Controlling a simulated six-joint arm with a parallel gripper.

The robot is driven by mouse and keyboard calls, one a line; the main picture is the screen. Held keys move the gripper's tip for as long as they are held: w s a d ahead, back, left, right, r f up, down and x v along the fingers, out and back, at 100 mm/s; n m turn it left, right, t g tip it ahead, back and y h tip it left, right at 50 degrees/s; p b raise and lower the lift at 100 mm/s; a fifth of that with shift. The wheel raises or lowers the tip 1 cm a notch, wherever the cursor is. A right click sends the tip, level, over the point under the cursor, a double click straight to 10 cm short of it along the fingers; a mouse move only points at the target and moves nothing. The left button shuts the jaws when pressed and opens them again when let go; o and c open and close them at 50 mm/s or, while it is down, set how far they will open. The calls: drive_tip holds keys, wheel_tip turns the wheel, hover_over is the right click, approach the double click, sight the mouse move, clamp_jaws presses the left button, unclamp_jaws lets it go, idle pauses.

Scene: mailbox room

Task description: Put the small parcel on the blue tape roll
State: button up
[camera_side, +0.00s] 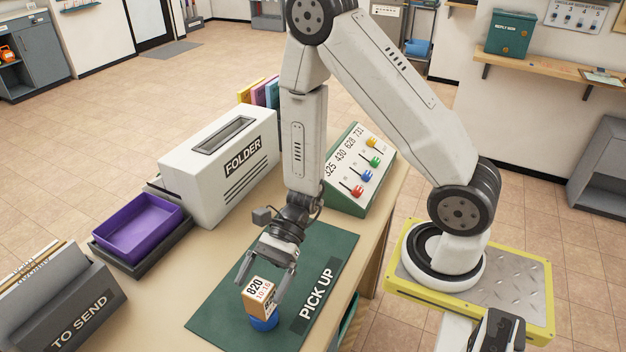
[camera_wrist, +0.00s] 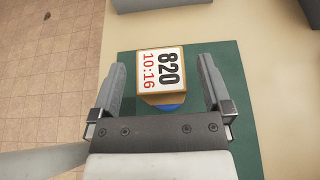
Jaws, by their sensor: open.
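The small parcel (camera_side: 258,291) is a tan box with a white label reading "820" and "10:16". It rests on top of the blue tape roll (camera_side: 264,323), which stands on the green "PICK UP" mat (camera_side: 225,305). My gripper (camera_side: 262,284) points down over the parcel, with its fingers apart on either side of it. In the wrist view the parcel (camera_wrist: 160,72) lies between the open fingers, with gaps on both sides. Only a blue sliver of the tape roll (camera_wrist: 170,107) shows below it; the parcel hides most of the roll.
A white folder machine (camera_side: 215,165), a purple tray (camera_side: 138,228) and a grey "TO SEND" box (camera_side: 75,305) stand to the left. A panel with coloured knobs (camera_side: 358,170) stands behind the mat. The mat around the roll is clear.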

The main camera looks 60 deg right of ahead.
drive_tip(key=v, duration=1)
drive_tip(key=shift+d, duration=0.35)
drive_tip(key=shift+r, duration=0.1)
drive_tip(key=s+d+n+g+h, duration=0.2)
drive_tip(key=s+n+g+h, duration=0.15)
drive_tip(key=n+h, duration=0.6)
drive_tip(key=shift+w+d+r+n+t+h, duration=0.3)
drive_tip(key=shift+w+r+n+t+h, duration=0.45)
drive_tip(key=shift+n, duration=0.65)
drive_tip(key=shift+w+d+r+n+t+h, duration=0.35)
drive_tip(key=shift+w+n+t+h, duration=0.35)
drive_tip(key=shift+n+t, duration=0.7)
drive_tip(key=shift+w+d+r+n+t+h, duration=0.3)
drive_tip(key=shift+w+r+n+t+h, duration=0.2)
drive_tip(key=shift+w+n+t, duration=0.7)
drive_tip(key=shift+s+n+g, duration=0.25)
drive_tip(key=shift+s+g, duration=0.05)
